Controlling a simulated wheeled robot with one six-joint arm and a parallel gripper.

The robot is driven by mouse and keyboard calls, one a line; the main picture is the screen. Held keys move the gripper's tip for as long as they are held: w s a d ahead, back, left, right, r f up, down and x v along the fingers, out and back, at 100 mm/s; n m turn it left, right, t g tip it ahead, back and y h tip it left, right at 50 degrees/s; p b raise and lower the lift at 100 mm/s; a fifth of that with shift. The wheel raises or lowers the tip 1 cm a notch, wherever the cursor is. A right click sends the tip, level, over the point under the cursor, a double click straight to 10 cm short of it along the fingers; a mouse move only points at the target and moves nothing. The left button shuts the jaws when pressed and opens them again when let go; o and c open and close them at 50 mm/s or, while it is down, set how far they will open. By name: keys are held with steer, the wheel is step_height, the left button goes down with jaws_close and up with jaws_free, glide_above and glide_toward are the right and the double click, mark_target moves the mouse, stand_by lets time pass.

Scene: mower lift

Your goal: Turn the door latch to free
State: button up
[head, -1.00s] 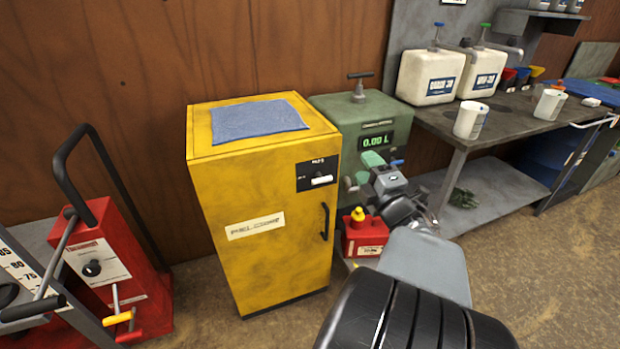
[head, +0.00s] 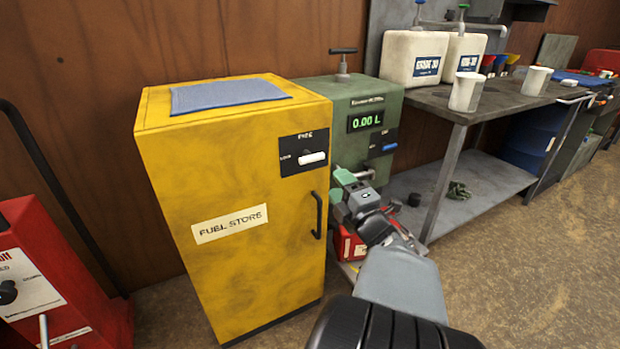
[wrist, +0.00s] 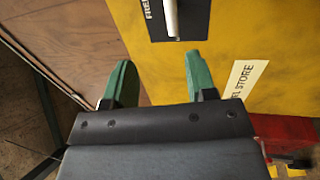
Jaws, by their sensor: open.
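The door latch is a white lever (head: 313,158) on a black plate (head: 290,165), high on the front of the yellow fuel store cabinet (head: 240,250). The lever lies roughly horizontal, with the word FREE above it and LOCK to its left. In the wrist view the lever (wrist: 171,18) shows at the top edge, partly cut off, beside the word FREE. My gripper (head: 341,187) is to the right of the latch and lower in the head view. Its green fingers are apart and empty in the wrist view (wrist: 158,75), not touching the lever.
A black door handle (head: 320,215) sits below the latch. A green dispenser (head: 350,100) and a red can (head: 350,245) stand right of the cabinet, close to my arm. A grey bench (head: 425,98) is further right. A red machine (head: 50,270) stands left.

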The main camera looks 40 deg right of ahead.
mark_target(311, 159)
steer(key=x, duration=0.4)
steer(key=f+x, duration=0.1)
steer(key=x, duration=0.4)
steer(key=f+x, duration=0.1)
steer(key=x, duration=0.3)
steer(key=shift+w+p, duration=0.35)
steer(key=shift+w, duration=0.1)
steer(key=c, duration=0.9)
